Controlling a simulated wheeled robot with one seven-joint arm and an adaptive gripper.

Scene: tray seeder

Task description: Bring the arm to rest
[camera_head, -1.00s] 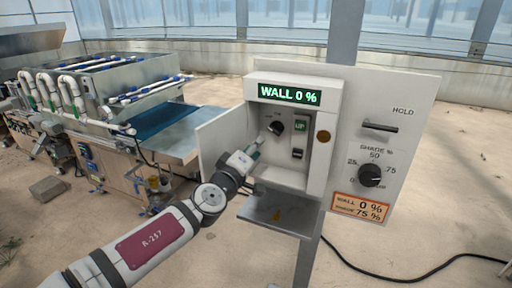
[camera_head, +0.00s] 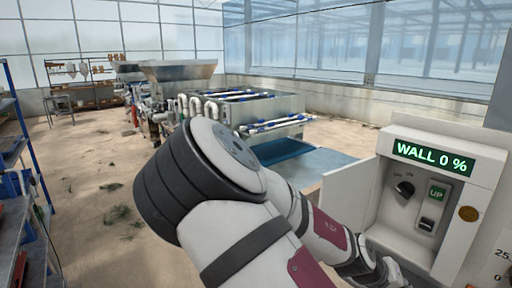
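My arm (camera_head: 225,190) fills the middle of the head view, bent at a large grey-white joint. The forearm with its maroon label (camera_head: 331,229) runs down to the right, and the wrist (camera_head: 365,268) lies at the bottom edge, in front of the lower left of the open control box. My gripper's fingers do not show, so whether it is open or shut is hidden. The control box (camera_head: 388,222) shows a green "WALL 0 %" display (camera_head: 433,157), a black knob (camera_head: 403,190) and a green "UP" label (camera_head: 437,193) above a switch.
The box's open door (camera_head: 346,195) stands close beside my forearm. The tray seeder (camera_head: 245,110) with its blue belt is behind my arm. A blue-framed shelf (camera_head: 35,150) stands at the left edge. Open floor (camera_head: 95,190) lies between.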

